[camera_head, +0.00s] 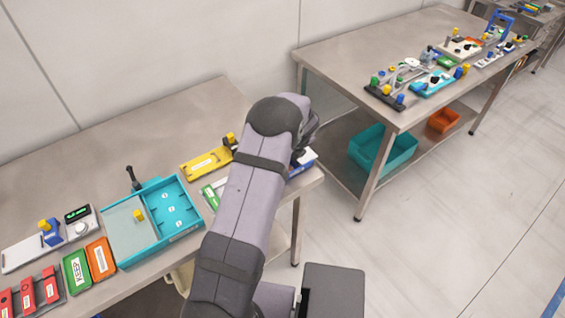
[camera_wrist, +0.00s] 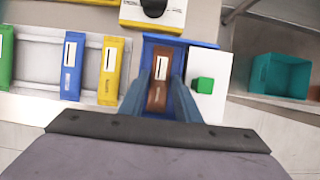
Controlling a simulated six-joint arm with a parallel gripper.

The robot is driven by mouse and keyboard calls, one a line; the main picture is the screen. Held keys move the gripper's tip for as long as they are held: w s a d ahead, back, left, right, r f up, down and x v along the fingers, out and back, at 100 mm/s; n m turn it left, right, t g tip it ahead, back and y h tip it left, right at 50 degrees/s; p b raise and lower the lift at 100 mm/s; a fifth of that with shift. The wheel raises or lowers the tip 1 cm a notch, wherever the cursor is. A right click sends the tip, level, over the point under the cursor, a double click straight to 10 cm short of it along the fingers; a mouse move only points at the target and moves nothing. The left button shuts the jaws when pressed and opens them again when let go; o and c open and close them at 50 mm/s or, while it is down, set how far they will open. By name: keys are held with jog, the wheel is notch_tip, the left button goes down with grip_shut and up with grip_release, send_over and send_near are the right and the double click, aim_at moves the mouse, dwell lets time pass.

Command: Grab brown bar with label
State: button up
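In the wrist view, a brown bar (camera_wrist: 153,100) with a white label on its upper half lies in a blue tray (camera_wrist: 180,41) with a white side panel. My gripper (camera_wrist: 161,80) is over the tray, with one blue-grey finger on each side of the bar. The fingers look apart, and a narrow gap seems to show between each finger and the bar; contact is not clear. In the head view my arm hides the bar and the gripper's fingertips.
A green block (camera_wrist: 203,85) sits on the white panel right of the bar. Yellow (camera_wrist: 111,70) and blue (camera_wrist: 71,66) labelled bars stand in a grey rack at left. A yellow device (camera_wrist: 153,12) lies beyond the tray. A teal bin (camera_wrist: 280,75) is farther right, past the table edge.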

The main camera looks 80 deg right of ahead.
jog(key=shift+f, duration=0.1)
jog(key=c, duration=0.7)
notch_tip(320, 180, up, 10)
jog(key=b, duration=0.2)
jog(key=shift+b, duration=0.35)
